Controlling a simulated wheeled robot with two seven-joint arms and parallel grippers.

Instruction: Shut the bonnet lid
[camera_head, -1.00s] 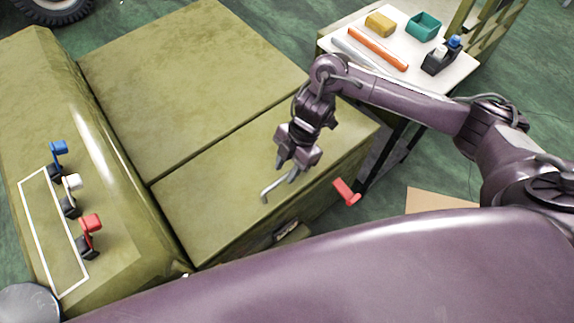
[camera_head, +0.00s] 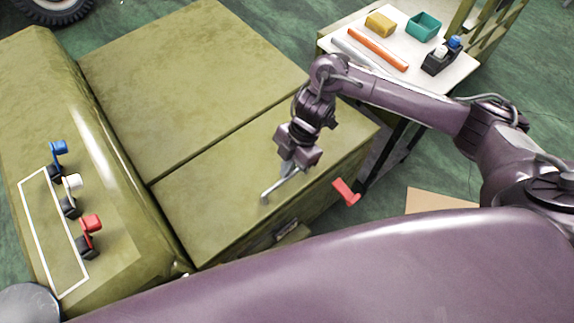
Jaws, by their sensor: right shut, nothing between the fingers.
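The bonnet lid, in olive green, seems to be the near flat panel (camera_head: 215,187) in the head view. It lies beside a larger green panel (camera_head: 190,80), with a dark straight seam between them. Its surface looks about level with that panel; I cannot tell whether it is fully down. My right gripper (camera_head: 267,194) is shut and empty, its thin grey fingers together over the near panel. I cannot tell whether the fingertips touch it. A red lever (camera_head: 346,192) sticks out at the front right side. My left gripper is not in view.
Blue (camera_head: 58,150), white (camera_head: 72,184) and red (camera_head: 90,226) levers stand on the left green body. A white-topped table (camera_head: 455,75) at the upper right holds a yellow block, teal box, orange rod and black holder. A tan sheet (camera_head: 435,202) lies on the green floor.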

